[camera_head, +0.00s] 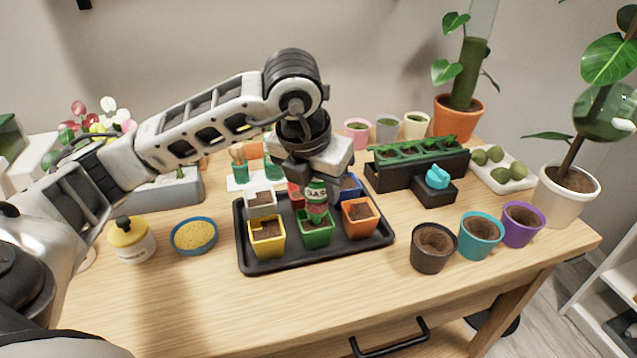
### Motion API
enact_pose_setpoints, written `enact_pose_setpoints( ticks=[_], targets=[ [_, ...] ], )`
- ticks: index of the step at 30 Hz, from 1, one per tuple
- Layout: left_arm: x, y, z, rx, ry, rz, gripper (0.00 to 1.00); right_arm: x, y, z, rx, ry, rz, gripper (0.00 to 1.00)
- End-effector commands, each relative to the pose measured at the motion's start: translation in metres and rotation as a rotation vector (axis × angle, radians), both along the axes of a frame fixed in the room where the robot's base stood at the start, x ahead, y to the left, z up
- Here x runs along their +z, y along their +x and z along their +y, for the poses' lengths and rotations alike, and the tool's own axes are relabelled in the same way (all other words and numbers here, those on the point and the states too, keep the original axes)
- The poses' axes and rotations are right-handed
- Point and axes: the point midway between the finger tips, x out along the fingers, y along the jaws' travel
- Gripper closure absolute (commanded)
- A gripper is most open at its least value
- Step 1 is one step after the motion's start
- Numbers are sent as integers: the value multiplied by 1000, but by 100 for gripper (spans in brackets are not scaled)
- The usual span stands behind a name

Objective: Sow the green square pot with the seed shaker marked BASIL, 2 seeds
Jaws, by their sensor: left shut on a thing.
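My left gripper (316,172) reaches in from the left and is shut on a seed shaker (316,192). The green pot holds dark soil and stands in the middle of the front row on a black tray (320,257). My right gripper is not in view.
The tray also holds yellow (267,249), orange (358,228), white (261,211), red and blue square pots; my gripper partly hides the back row. Round pots (434,248) stand right. The table front is clear.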

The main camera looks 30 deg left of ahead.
Motion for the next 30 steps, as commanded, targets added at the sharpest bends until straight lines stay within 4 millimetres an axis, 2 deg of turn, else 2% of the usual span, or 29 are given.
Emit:
enact_pose_setpoints(
  ticks=[24, 30],
  targets=[
    [65, 0, 0, 0, -1, 0, 89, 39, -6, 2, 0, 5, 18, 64],
    [70, 0, 0, 0, 0, 1, 89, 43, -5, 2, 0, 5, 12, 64]
  ],
)
